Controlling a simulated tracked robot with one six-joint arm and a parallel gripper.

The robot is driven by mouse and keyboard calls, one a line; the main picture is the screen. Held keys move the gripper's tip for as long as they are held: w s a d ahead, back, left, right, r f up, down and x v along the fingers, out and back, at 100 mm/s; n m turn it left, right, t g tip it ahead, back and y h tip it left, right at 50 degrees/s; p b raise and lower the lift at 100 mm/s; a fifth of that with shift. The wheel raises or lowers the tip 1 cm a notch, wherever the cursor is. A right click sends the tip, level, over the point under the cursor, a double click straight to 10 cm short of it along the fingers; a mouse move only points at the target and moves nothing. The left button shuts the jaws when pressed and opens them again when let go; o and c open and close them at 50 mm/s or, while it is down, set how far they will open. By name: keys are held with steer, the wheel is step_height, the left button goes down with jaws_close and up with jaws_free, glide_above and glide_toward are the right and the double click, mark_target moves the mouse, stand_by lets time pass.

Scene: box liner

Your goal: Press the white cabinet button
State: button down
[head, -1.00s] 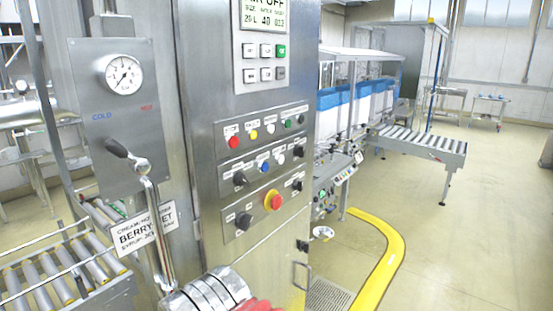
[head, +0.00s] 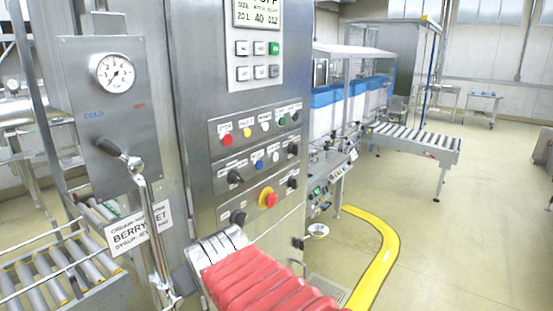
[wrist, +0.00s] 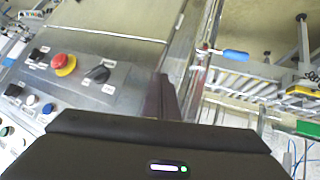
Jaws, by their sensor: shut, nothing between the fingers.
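The steel cabinet's control panel (head: 222,182) has rows of coloured buttons. A second white button (head: 276,156) sits in the middle row beside a blue one. In the wrist view a white button (wrist: 31,100) shows at the left near the blue button. My gripper (wrist: 163,84) is shut and empty, its dark fingers right of the panel buttons. It appears apart from the buttons. The fingertips are hidden in the head view, where my red-sleeved arm reaches in low.
A lever (head: 135,165) stands on the left panel. A yellow floor rail (head: 385,250) curves at right. A roller conveyor (head: 412,140) stands behind. Open floor lies at right.

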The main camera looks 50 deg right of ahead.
steer(key=w+d+r+t+h, duration=0.2)
steer(key=w+d+r+h, duration=0.1)
steer(key=d, duration=0.8)
steer(key=n+t+h, duration=0.3)
steer(key=h, duration=0.2)
glide_toward(275, 157)
steer(key=s+d, duration=0.6)
steer(key=d, duration=0.1)
steer(key=shift+f, duration=0.1)
steer(key=shift+w+a, duration=0.1)
steer(key=shift+w, duration=0.1)
steer(key=w, duration=0.8)
steer(key=shift+w+a, duration=0.25)
steer(key=shift+a, duration=0.1)
steer(key=shift+w, duration=0.1)
steer(key=shift+w, duration=0.3)
